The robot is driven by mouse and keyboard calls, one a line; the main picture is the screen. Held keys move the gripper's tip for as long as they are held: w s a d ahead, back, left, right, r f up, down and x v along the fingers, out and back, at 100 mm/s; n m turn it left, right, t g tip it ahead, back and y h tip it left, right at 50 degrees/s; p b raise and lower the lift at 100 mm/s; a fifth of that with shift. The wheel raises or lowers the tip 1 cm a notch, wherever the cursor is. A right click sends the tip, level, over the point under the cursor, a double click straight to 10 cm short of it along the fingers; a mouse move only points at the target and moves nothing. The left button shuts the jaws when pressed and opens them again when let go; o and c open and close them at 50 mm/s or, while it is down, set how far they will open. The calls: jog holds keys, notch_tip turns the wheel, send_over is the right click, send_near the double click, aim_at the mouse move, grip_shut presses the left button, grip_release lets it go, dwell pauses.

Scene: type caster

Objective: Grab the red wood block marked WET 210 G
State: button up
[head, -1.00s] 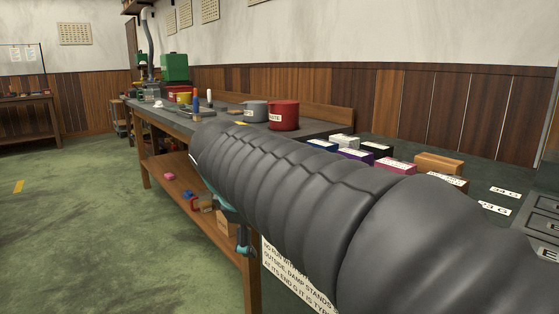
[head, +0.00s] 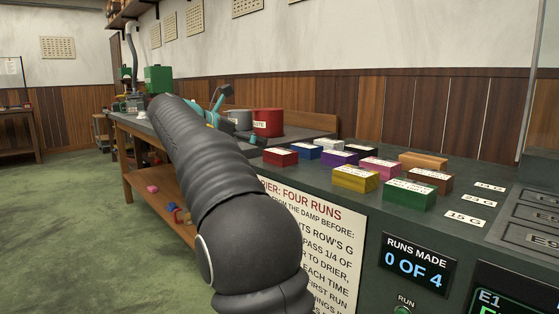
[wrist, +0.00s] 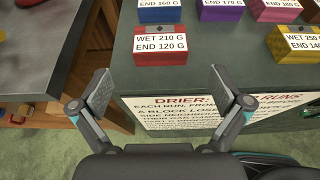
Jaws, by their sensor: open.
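The red wood block (wrist: 160,48) lies near the front edge of the dark bench top in the wrist view. Its white label reads WET 210 G, END 120 G. It also shows in the head view (head: 280,156), just right of my arm. My gripper (wrist: 161,90) is open and empty, its two fingers spread wide. In the picture the block is above and between the fingertips, apart from them. In the head view my gripper (head: 214,108) is partly hidden behind my arm.
Several labelled blocks stand close by: blue (wrist: 160,12), purple (wrist: 222,10), pink (wrist: 275,10) and yellow (wrist: 296,44). A green block (head: 409,194) sits farther right. A red pot (head: 267,122) stands behind. A wooden bench (wrist: 45,50) adjoins on the left.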

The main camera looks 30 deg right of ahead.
aim_at(279, 151)
jog(key=b+x, duration=0.1)
jog(key=x, duration=0.5)
jog(key=shift+d+f, duration=0.15)
jog(key=shift+d, duration=0.1)
jog(key=shift+w+d+f, duration=0.1)
jog(key=shift+d+f, duration=0.25)
jog(key=shift+d, duration=0.1)
jog(key=shift+b+x, duration=0.55)
jog(key=shift+x, duration=1.45)
jog(key=shift+a, duration=0.1)
jog(key=c, duration=1)
